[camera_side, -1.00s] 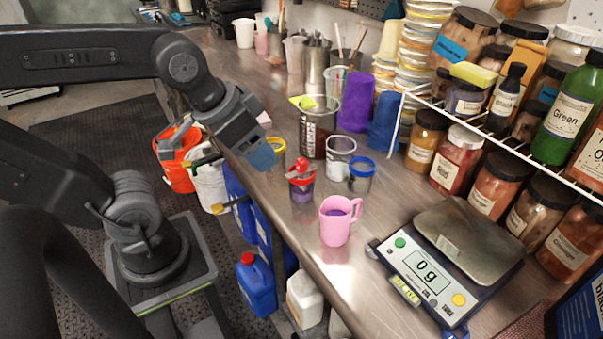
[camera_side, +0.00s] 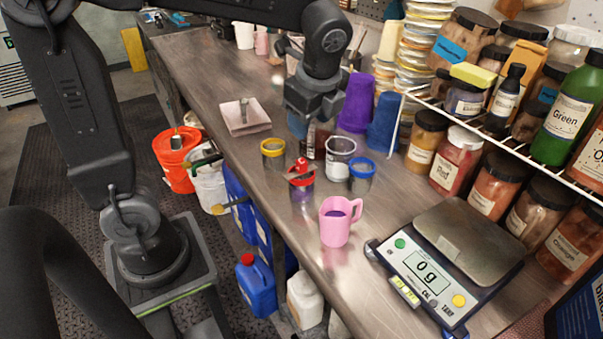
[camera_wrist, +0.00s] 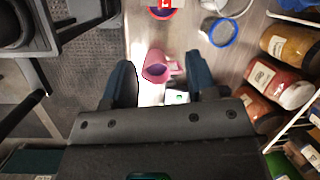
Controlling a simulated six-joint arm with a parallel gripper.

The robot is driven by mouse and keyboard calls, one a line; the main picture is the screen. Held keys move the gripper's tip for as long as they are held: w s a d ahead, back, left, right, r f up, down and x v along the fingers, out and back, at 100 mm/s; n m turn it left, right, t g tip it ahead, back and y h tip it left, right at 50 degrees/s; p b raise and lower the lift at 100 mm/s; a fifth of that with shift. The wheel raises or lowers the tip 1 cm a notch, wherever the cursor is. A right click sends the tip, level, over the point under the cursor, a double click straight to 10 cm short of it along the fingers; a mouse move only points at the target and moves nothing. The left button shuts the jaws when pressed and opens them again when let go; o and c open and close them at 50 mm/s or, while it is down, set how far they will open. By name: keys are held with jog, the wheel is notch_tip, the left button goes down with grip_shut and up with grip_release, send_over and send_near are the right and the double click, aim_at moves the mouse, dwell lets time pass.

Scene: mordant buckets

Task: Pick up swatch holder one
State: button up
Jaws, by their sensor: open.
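No label reading swatch holder one is legible. Candidates are small clear cups with coloured rims: one red-rimmed (camera_side: 302,187) with a red piece on top, one yellow-rimmed (camera_side: 273,153), one blue-rimmed (camera_side: 362,176). The red rim (camera_wrist: 163,13) and the blue rim (camera_wrist: 223,33) also show at the top of the wrist view. My gripper (camera_side: 306,128) is above the bench, behind the red-rimmed cup, and partly hides a dark brown beaker. In the wrist view my gripper (camera_wrist: 161,66) has its fingers wide apart with nothing held.
A pink mug (camera_side: 334,230) stands near the front edge, with a scale (camera_side: 425,270) to its right. A clear white-rimmed cup (camera_side: 340,160) is between the blue-rimmed and yellow-rimmed cups. A pale tray (camera_side: 243,120) lies left.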

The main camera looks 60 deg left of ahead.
jog(key=w+m, duration=0.2)
jog(key=m, duration=0.1)
jog(key=y, duration=0.1)
send_over(302, 162)
jog(key=d, duration=0.2)
jog(key=shift+g, duration=0.4)
jog(key=f, duration=0.8)
jog(key=shift+w+d+f, duration=0.15)
jog(key=shift+w+f, duration=0.2)
jog(key=shift+f, duration=0.05)
jog(key=shift+s+x, duration=0.2)
jog(key=shift+x, duration=1.15)
jog(key=shift+s+x, duration=0.15)
jog(key=shift+x, duration=1.15)
jog(key=shift+c, duration=0.3)
jog(key=shift+r, duration=0.1)
grip_shut()
